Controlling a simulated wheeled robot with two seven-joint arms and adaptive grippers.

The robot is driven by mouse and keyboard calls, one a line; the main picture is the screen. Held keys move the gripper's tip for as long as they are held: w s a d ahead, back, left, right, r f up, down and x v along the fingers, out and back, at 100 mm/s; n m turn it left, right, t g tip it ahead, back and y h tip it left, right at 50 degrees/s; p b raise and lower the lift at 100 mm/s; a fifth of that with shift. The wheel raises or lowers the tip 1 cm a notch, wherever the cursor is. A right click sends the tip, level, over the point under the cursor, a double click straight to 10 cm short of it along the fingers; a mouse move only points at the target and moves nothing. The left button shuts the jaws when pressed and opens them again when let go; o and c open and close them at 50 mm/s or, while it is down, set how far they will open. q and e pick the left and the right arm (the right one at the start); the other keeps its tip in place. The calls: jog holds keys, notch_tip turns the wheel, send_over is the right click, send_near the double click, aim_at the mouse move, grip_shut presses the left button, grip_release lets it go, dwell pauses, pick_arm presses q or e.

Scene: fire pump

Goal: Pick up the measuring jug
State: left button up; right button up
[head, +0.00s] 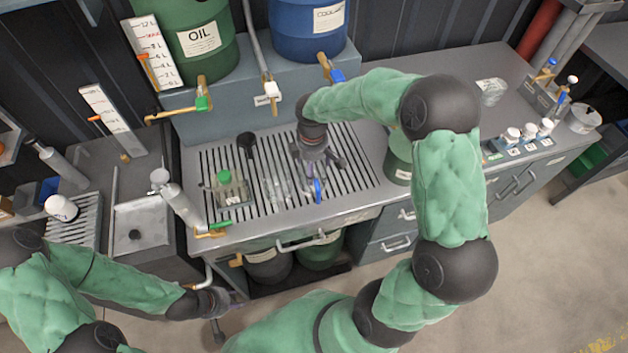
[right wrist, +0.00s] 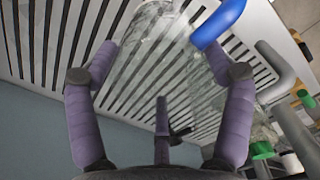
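A clear, see-through vessel, which looks like the measuring jug (head: 277,186), stands on the slatted drain grate. Its outline is faint. My right gripper (head: 318,165) is above the grate just right of it, fingers spread. In the right wrist view the two purple fingers (right wrist: 168,78) are wide apart, with clear glass (right wrist: 148,42) beyond and between them; I cannot tell whether they touch it. A blue piece (head: 317,190) is close to the right gripper. My left gripper (head: 228,316) is low in front of the bench, fingers apart and empty.
The green oil drum (head: 200,38) and blue coolant drum (head: 308,32) stand behind. A labelled clear container (head: 491,91) is at the right, with bare bench near it.

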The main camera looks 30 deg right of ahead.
jog(key=c, duration=0.5)
jog(key=s+a+r+p, duration=0.1)
jog(key=s+a+r, duration=0.2)
jog(key=r, duration=0.1)
jog(key=s+a+r+p, duration=0.1)
jog(key=s+a+r, duration=0.2)
jog(key=s+r, duration=0.1)
jog(key=s+a+r, duration=0.3)
jog(key=r, duration=0.2)
jog(key=shift+s+a+p, duration=0.2)
jog(key=shift+s+p, duration=0.1)
jog(key=shift+p, duration=0.1)
